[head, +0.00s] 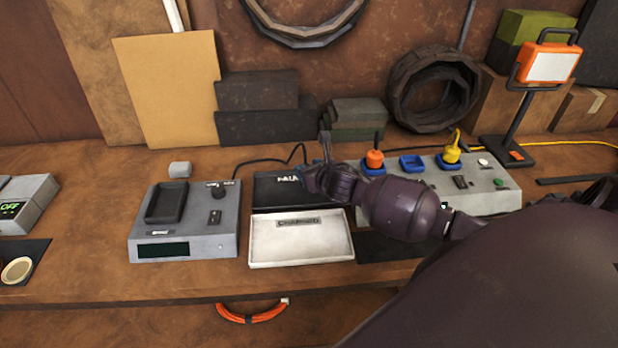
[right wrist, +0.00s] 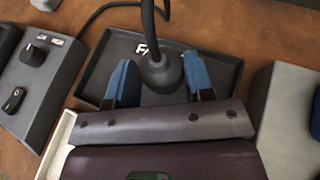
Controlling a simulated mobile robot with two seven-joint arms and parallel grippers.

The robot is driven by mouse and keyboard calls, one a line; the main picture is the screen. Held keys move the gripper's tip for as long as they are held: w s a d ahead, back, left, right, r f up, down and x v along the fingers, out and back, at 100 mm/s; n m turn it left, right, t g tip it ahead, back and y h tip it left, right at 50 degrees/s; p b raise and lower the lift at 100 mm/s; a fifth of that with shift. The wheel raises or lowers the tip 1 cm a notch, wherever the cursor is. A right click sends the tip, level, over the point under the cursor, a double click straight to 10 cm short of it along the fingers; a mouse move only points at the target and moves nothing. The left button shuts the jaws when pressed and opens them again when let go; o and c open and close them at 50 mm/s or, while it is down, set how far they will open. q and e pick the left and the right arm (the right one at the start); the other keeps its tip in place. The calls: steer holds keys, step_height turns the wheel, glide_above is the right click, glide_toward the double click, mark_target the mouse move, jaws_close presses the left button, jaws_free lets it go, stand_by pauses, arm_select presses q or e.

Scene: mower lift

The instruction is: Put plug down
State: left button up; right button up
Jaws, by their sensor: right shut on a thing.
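My right gripper (head: 316,180) reaches in from the right over the dark tray (head: 262,196) behind the white tray. In the right wrist view, my right gripper (right wrist: 160,75) has blue fingers on both sides of a black plug (right wrist: 158,74). It is shut on this plug, whose black cable rises away from it. The dark tray (right wrist: 95,76) with partly hidden white lettering lies below the plug. Whether the plug touches the tray floor I cannot tell. My left gripper is not in view.
A grey tester (head: 188,222) stands left of the trays. The labelled white tray (head: 300,252) is in front. A grey socket box (head: 488,196) with orange and yellow plugs is at right. An orange work lamp (head: 548,64) stands behind it.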

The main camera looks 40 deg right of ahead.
steer(key=shift+f, duration=1.45)
steer(key=shift+f, duration=0.1)
steer(key=o, duration=1)
steer(key=shift+c, duration=0.2)
steer(key=v, duration=1.2)
